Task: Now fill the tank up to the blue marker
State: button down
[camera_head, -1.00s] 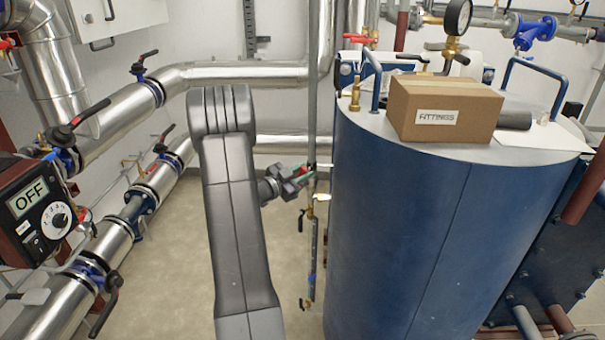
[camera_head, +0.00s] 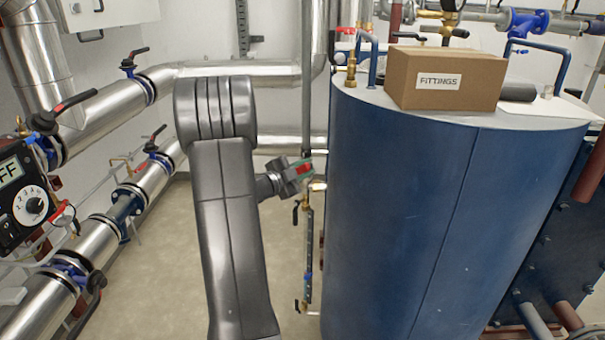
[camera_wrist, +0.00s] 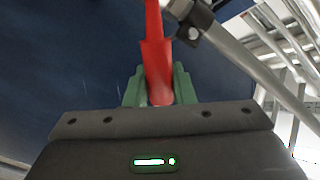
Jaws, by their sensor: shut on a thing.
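The tank (camera_head: 400,220) is the large blue cylinder filling the right half of the head view. A thin upright level tube (camera_head: 309,245) stands along its left side. A small blue band, the marker (camera_head: 308,277), shows low on it; I cannot make out the liquid level. My gripper (camera_head: 300,168) is at the tank's upper left side, near the top of the tube. In the wrist view, its green fingers (camera_wrist: 158,88) are shut on a red handle (camera_wrist: 155,60). The handle runs up out of that frame, so what it joins is hidden.
A box labelled FITTINGS (camera_head: 445,80) sits on the tank top by blue lifting handles. A control box (camera_head: 25,195) with a dial is at the left edge, its display cut off. Silver pipes (camera_head: 150,185) with valves line the left; open floor (camera_head: 160,280) lies between.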

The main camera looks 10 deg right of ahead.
jog(key=shift+f, duration=0.15)
jog(key=c, duration=1.2)
grip_release()
jog(key=shift+s+a, duration=0.1)
jog(key=v, duration=1.3)
jog(key=shift+a, duration=0.25)
jog(key=shift+s, duration=0.15)
